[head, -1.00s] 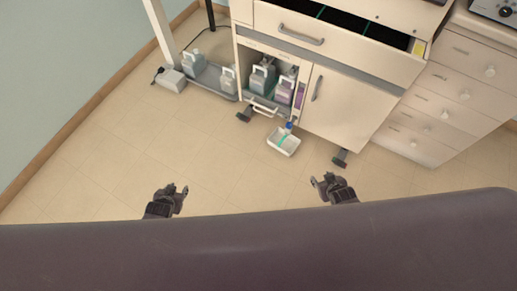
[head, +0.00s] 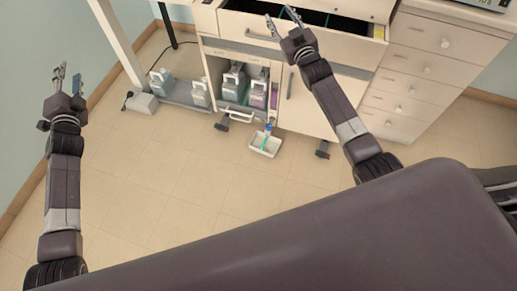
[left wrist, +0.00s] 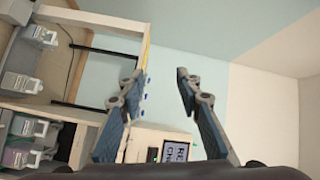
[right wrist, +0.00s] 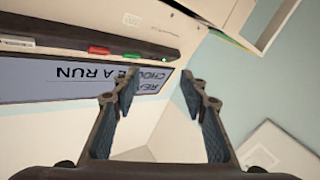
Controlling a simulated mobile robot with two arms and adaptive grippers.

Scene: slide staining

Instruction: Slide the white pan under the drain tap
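The white pan (head: 265,146) sits on the floor in front of the cabinet, in the head view. A small blue drain tap (head: 268,128) with a green strip is at its back edge; I cannot tell whether the pan is beneath it. My left gripper (head: 68,78) is raised at the far left, well away from the pan, open and empty; its fingers also show apart in the left wrist view (left wrist: 160,90). My right gripper (head: 281,22) is raised in front of the open upper drawer, open and empty; its fingers show apart in the right wrist view (right wrist: 158,95).
More jugs stand on a low grey shelf (head: 185,103) at left. The floor in front is clear.

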